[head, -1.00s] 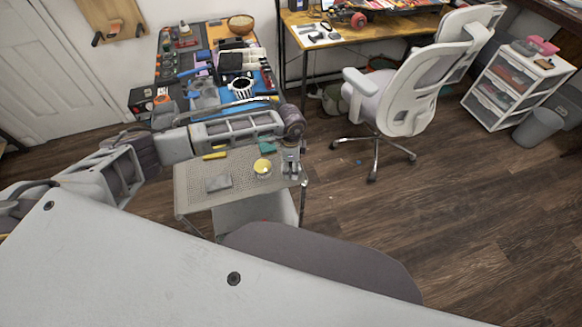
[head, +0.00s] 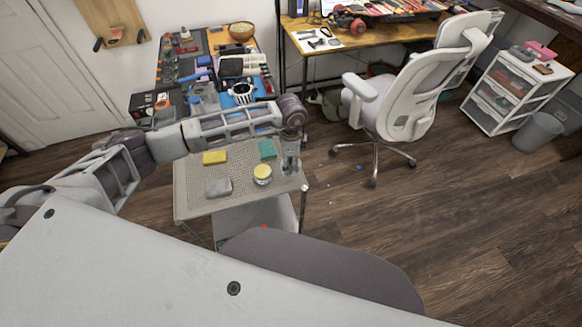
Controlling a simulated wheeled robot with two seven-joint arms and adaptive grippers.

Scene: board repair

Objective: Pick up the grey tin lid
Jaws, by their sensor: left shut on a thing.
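My left arm reaches in from the left over a small perforated grey table (head: 195,172). My left gripper (head: 290,172) points down at the table's right end. It is shut on a small grey thing, which I take to be the grey tin lid; the fingers and the small size hide its outline. A round jar with a yellow top (head: 262,174) stands just left of the gripper, apart from it. My right gripper is not in view.
On the small table lie a yellow block (head: 215,157), a green block (head: 267,149) and a grey block (head: 218,187). A cluttered workbench (head: 198,45) stands behind. A white office chair (head: 408,95) is to the right, with open floor in front of it.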

